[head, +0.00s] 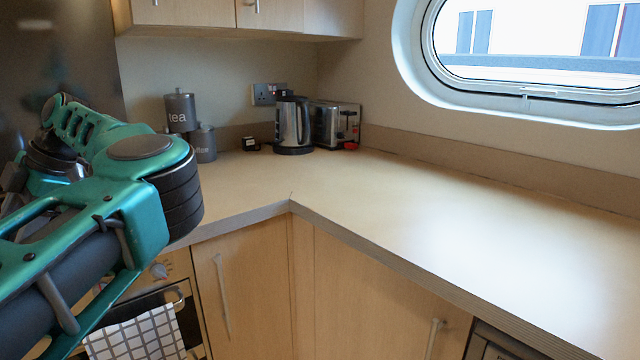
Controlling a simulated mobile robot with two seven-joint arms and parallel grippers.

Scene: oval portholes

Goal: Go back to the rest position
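In the head view, my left arm comes in from the left as teal and black links, bent in front of the oven and the left end of the counter (420,210). Its gripper does not show. My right arm and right gripper are out of the picture. Nothing held can be seen.
A kettle (293,124), a toaster (334,126), a tea canister (180,112) and a smaller canister (205,144) stand in the back corner. The counter's right side is clear. A checked towel (138,337) hangs on the oven. An oval porthole (415,50) is above the counter.

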